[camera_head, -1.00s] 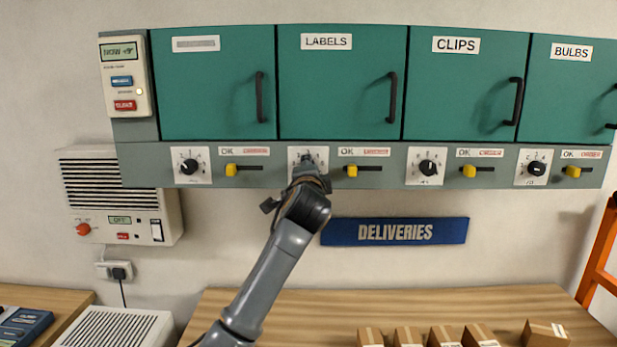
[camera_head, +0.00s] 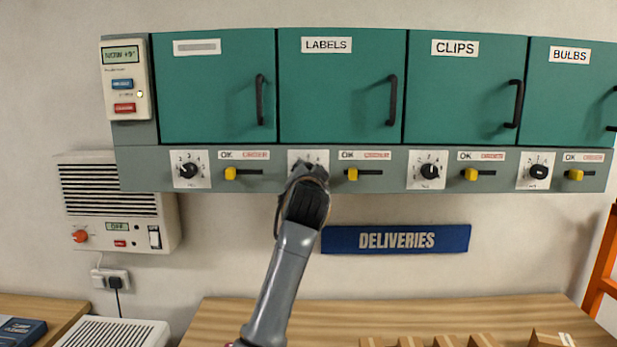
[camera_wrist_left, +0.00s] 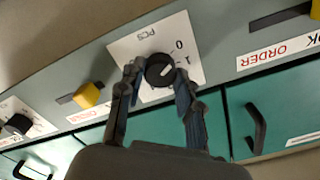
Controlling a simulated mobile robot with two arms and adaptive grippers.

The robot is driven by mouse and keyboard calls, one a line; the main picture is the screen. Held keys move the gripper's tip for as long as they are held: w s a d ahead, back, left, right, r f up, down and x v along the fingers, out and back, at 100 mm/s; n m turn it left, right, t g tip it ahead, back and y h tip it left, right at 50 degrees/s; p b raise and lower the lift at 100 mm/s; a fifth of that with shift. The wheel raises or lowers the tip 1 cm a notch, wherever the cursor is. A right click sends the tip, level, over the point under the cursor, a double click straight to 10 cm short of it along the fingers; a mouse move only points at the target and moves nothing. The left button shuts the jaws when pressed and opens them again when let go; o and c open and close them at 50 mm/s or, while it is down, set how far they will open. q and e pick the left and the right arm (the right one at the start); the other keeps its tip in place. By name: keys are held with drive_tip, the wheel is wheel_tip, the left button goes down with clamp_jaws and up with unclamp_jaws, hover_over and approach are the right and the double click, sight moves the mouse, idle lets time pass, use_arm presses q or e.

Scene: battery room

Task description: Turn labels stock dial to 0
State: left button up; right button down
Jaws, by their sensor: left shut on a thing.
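The labels dial sits on a white plate (camera_head: 323,156) below the green LABELS door (camera_head: 335,100). My left gripper (camera_head: 306,170) covers most of it in the head view. In the left wrist view the black knob (camera_wrist_left: 159,70) is between the two fingers of my left gripper (camera_wrist_left: 157,78), which is shut on it. The white plate (camera_wrist_left: 130,48) there is seen turned round, with "PCS", 0 and 1 readable. The knob's white mark points towards the side of the 1, just past the 0; the other numbers are hidden. My right gripper is in neither view.
A yellow slider (camera_head: 351,174) marked OK and ORDER is just right of the labels dial. Similar dials (camera_head: 187,171) and (camera_head: 429,171) sit under the neighbouring doors. A blue DELIVERIES sign (camera_head: 395,239) hangs below, above a wooden table (camera_head: 230,315) with small boxes.

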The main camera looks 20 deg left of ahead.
use_arm(q)
drive_tip(key=shift+f+n, duration=0.2)
drive_tip(key=shift+n, duration=0.1)
drive_tip(key=o, duration=1.2)
drive_tip(key=shift+r, duration=0.1)
drive_tip(key=shift+c, duration=0.2)
drive_tip(key=shift+s, duration=0.15)
drive_tip(key=v, duration=1.1)
drive_tip(key=shift+s, duration=0.35)
drive_tip(key=shift+d, duration=0.15)
